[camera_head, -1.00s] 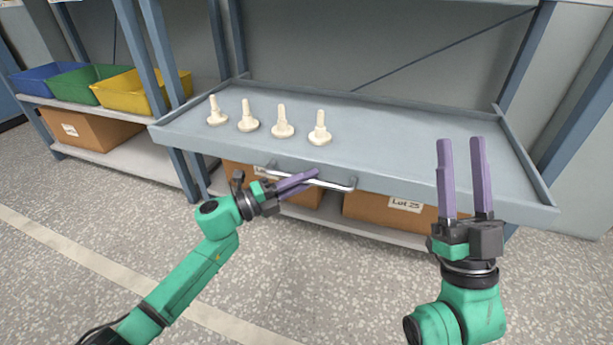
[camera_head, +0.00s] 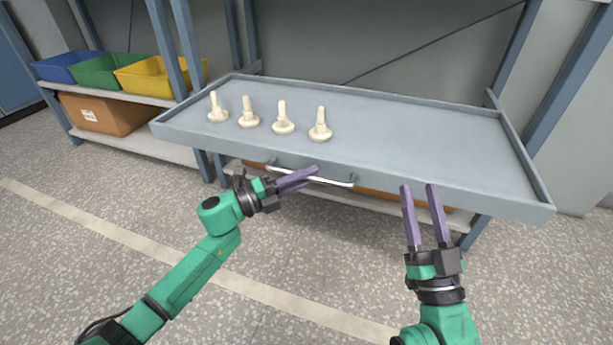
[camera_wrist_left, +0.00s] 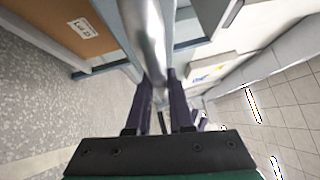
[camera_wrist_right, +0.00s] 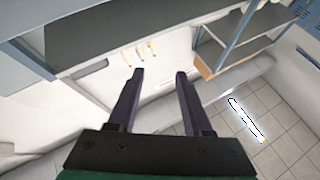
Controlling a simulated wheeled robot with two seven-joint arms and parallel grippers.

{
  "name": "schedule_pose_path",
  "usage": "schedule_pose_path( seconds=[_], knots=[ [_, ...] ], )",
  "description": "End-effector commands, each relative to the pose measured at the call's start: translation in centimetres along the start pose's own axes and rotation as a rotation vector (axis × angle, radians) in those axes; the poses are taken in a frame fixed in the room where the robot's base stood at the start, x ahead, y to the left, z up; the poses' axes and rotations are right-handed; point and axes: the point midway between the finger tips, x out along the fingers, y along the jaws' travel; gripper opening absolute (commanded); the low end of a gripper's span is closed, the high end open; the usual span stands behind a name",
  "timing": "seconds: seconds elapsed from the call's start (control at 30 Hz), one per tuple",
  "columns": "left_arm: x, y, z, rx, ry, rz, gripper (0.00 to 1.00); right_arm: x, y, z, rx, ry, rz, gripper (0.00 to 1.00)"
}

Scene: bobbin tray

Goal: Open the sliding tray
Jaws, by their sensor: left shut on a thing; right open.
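The sliding tray (camera_head: 420,133) is a grey-blue flat tray with a low rim, and it stands out in front of its shelf frame. A silver bar handle (camera_head: 335,182) is on its front edge. My left gripper (camera_head: 316,171) is shut on the handle; in the left wrist view the handle (camera_wrist_left: 148,35) runs between the fingers. Several cream bobbins (camera_head: 283,119) stand upright in a row on the left part of the tray. My right gripper (camera_head: 419,188) is open and empty, in front of the tray's right part.
Blue, green and yellow bins (camera_head: 150,75) stand on a shelf at the left, above a cardboard box (camera_head: 100,114). A cardboard box partly shows under the tray. The speckled floor (camera_head: 270,250) in front is clear.

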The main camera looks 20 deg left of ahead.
Motion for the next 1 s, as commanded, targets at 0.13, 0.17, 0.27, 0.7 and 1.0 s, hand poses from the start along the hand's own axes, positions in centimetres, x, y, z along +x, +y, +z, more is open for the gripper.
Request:
schedule_pose_path(
  seconds=[0.13,0.17,0.27,0.7,1.0],
  knots=[
    [0.0,0.0,0.0,0.000,0.000,0.001,0.43,0.0,0.0,0.0,0.000,0.000,0.000,0.50],
    [0.0,0.0,0.0,0.000,0.000,0.001,0.50,0.0,0.0,0.0,0.000,0.000,0.000,0.50],
    [0.0,0.0,0.0,0.000,0.000,0.001,0.50,0.0,0.0,0.0,-0.001,0.000,0.000,0.50],
    [-1.3,0.0,0.0,-0.003,-0.001,0.002,0.50,-0.2,0.0,0.7,0.013,-0.032,0.006,0.50],
    [-4.5,-0.1,0.0,-0.002,-0.001,0.002,0.50,-5.7,-0.2,8.5,0.075,-0.294,0.041,0.50]
  ],
)
